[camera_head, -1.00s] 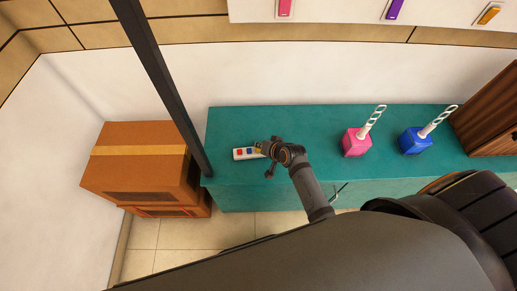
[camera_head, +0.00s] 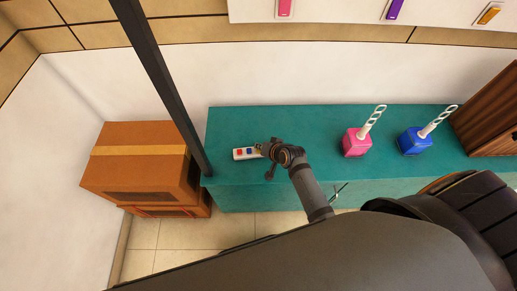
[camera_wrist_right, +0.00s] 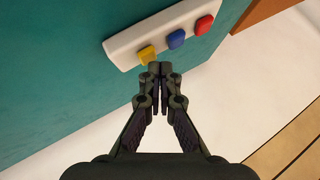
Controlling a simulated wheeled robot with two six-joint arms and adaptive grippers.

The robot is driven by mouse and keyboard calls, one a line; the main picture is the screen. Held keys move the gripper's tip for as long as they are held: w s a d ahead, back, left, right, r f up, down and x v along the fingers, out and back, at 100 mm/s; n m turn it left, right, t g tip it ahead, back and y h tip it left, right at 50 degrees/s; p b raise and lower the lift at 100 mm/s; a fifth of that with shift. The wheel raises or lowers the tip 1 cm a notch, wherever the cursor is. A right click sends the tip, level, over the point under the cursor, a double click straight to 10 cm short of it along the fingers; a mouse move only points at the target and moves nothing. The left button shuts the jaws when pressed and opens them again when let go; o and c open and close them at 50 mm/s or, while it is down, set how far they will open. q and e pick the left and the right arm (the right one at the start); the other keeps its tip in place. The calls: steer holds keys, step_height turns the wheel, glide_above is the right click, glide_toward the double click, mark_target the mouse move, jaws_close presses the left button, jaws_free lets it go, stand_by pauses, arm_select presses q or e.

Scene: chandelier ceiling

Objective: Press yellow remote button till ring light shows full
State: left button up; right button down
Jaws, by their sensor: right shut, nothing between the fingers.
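A white remote (camera_head: 244,157) lies on the teal cabinet top, left of my right gripper (camera_head: 263,147). In the right wrist view the remote (camera_wrist_right: 124,41) carries a yellow button (camera_wrist_right: 147,54), a blue button (camera_wrist_right: 176,39) and a red button (camera_wrist_right: 202,26) in a row. My right gripper (camera_wrist_right: 160,68) is shut and empty. Its tips are just beside the yellow button; I cannot tell if they touch it. In the head view the gripper mostly covers the yellow button. No ring light can be made out. My left gripper is not in view.
The teal cabinet (camera_head: 310,125) also bears a pink box (camera_head: 356,143) and a blue box (camera_head: 414,142), each with a white twisted piece. Brown boxes (camera_head: 135,178) stand at left by a dark post (camera_head: 165,87). The cabinet top behind the remote is clear.

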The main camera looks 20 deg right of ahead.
steer(key=shift+f, duration=0.5)
stand_by(0.7)
steer(key=shift+r, duration=0.15)
steer(key=shift+r+p, duration=0.8)
steer(key=shift+p, duration=0.1)
step_height(320, 180, up, 5)
steer(key=p, duration=0.5)
steer(key=shift+r+p, duration=0.1)
steer(key=shift+p, duration=0.3)
stand_by(1.9)
